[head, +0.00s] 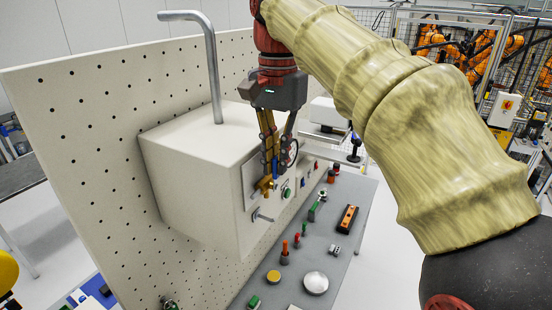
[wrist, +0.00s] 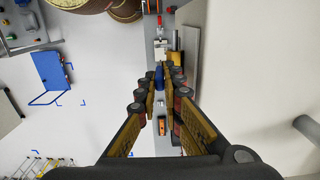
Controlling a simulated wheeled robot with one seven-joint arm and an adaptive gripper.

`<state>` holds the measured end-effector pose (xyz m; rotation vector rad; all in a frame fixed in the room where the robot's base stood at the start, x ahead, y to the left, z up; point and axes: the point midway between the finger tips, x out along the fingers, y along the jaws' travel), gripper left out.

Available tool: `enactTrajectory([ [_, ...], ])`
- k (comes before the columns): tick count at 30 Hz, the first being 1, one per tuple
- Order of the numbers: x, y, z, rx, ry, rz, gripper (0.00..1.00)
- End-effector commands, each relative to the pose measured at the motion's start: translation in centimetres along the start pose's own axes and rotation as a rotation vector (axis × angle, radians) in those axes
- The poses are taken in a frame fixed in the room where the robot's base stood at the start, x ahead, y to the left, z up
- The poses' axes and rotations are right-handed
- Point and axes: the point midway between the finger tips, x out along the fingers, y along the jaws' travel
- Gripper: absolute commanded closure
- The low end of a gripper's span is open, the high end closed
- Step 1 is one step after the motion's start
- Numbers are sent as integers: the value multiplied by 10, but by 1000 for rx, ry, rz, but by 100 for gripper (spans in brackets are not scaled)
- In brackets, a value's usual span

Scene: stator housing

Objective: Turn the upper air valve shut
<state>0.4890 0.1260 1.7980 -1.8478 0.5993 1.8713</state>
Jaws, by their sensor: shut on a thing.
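The upper air valve, with a brass body (head: 265,186) and a blue handle (head: 275,171), sits on the front face of a large white box on the pegboard. My gripper (head: 271,163) reaches down to it from above, its fingers shut on the blue handle. In the wrist view the blue handle (wrist: 159,77) shows between the far ends of the fingers of my gripper (wrist: 159,90). The fingers hide part of the valve in the head view, and the handle's exact angle is hard to tell.
The white box (head: 190,165) and a bent grey pipe (head: 211,75) stand left of my gripper. Below the valve are a small metal lever (head: 263,217) and a green button (head: 287,193). A grey table (head: 318,250) with several small parts lies to the right.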

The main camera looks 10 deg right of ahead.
Motion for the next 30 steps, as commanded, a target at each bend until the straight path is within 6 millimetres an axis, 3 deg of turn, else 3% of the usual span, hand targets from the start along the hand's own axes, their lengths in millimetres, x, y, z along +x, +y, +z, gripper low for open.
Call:
enactTrajectory([
  [8, 0, 0, 0, 1, 0, 0, 100],
  [9, 0, 0, 0, 1, 0, 0, 92],
  [13, 0, 0, 0, 0, -1, 1, 84],
  [30, 0, 0, 1, -1, 13, 1, 84],
])
